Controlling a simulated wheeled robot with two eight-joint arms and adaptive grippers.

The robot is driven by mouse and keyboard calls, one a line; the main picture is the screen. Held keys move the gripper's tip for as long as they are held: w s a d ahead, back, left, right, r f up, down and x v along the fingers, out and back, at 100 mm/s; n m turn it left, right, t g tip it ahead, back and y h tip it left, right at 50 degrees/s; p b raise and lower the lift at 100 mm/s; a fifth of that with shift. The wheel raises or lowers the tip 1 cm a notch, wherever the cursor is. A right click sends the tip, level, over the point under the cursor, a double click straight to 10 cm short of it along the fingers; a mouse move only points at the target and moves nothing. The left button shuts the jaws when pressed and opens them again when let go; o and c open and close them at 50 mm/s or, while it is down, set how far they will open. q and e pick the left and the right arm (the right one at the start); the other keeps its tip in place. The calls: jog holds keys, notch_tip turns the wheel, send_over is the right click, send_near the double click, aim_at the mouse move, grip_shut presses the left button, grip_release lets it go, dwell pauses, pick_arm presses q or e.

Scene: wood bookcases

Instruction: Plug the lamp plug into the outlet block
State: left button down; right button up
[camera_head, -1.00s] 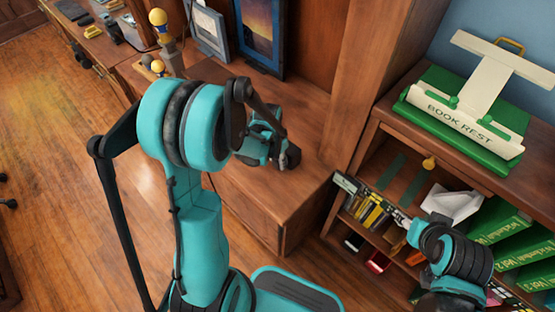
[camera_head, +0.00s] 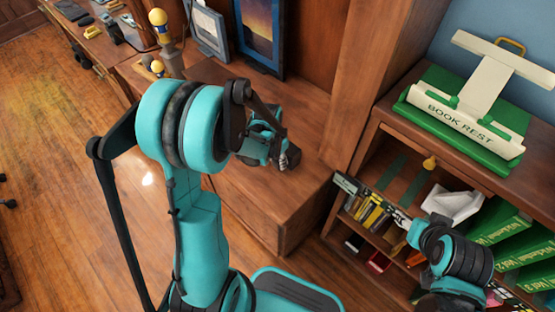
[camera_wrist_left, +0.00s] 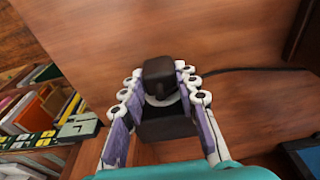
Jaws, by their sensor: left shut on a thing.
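My left gripper (camera_wrist_left: 158,85) is low over the bare wood top beside the bookcase. It is shut on a dark, boxy piece (camera_wrist_left: 158,70), likely the lamp plug. A larger dark block (camera_wrist_left: 165,128), possibly the outlet block, shows between the fingers with a pale ring near it; I cannot tell whether the two are joined. A black cord (camera_wrist_left: 255,69) runs right across the wood. In the head view the left gripper (camera_head: 286,157) hides most of what it holds. My right gripper (camera_head: 400,218) is by the small bookcase; its fingers are too small to read.
A yellow-topped lamp-like item (camera_head: 159,22) and picture frames (camera_head: 260,32) stand at the back. A cream book rest (camera_head: 470,125) sits on the right bookcase (camera_head: 375,130), with green volumes (camera_head: 500,222) below. The wood top (camera_head: 305,105) is clear around the left gripper.

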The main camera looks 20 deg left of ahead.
pick_arm(q)
jog(key=shift+w+d, duration=0.2)
jog(key=shift+w, duration=0.35)
jog(key=c, duration=1.1)
grip_release()
jog(key=shift+o, duration=0.2)
notch_tip(320, 180, up, 12)
jog(key=s, duration=0.1)
jog(key=shift+s+a, duration=0.3)
jog(key=shift+s, duration=0.1)
jog(key=shift+f, duration=0.1)
jog(key=s+d+r+n+t, duration=0.2)
jog(key=s+d, duration=0.1)
jog(key=s, duration=0.3)
jog(key=s+d+r+n+t, duration=0.1)
jog(key=s+d+r+t, duration=0.2)
jog(key=s, duration=0.3)
jog(key=shift+s+n+y, duration=0.3)
jog(key=shift+s+n, duration=0.05)
jog(key=shift+n, duration=0.05)
